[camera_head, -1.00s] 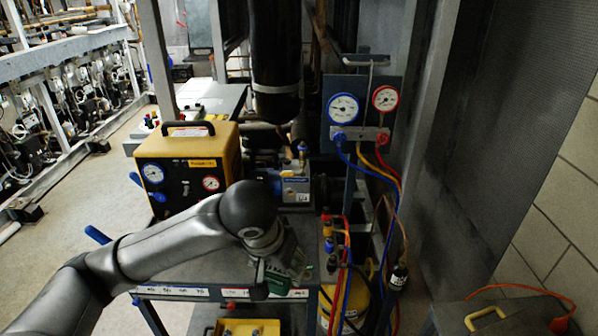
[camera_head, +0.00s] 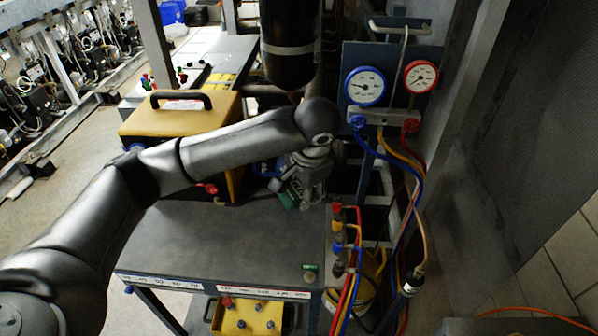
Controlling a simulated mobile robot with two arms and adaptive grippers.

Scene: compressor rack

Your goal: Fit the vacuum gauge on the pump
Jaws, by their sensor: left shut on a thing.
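My left gripper (camera_head: 303,185) is over the back right of the grey table, beneath the end of my arm. It is shut on a green item (camera_head: 288,197), which seems to be the vacuum gauge; its face and fitting are not clear. The blue pump (camera_head: 264,170) is mostly hidden behind my arm and gripper, with only a bit of blue showing to the left of the gripper. I cannot tell whether the green item touches the pump. My right gripper is not in view.
A yellow unit (camera_head: 175,118) with a black handle stands at the table's back left. A manifold with blue (camera_head: 365,86) and red (camera_head: 420,76) gauges and hoses hangs at the right. The grey tabletop (camera_head: 225,235) is mostly clear in front. A small green piece (camera_head: 310,269) lies near its front edge.

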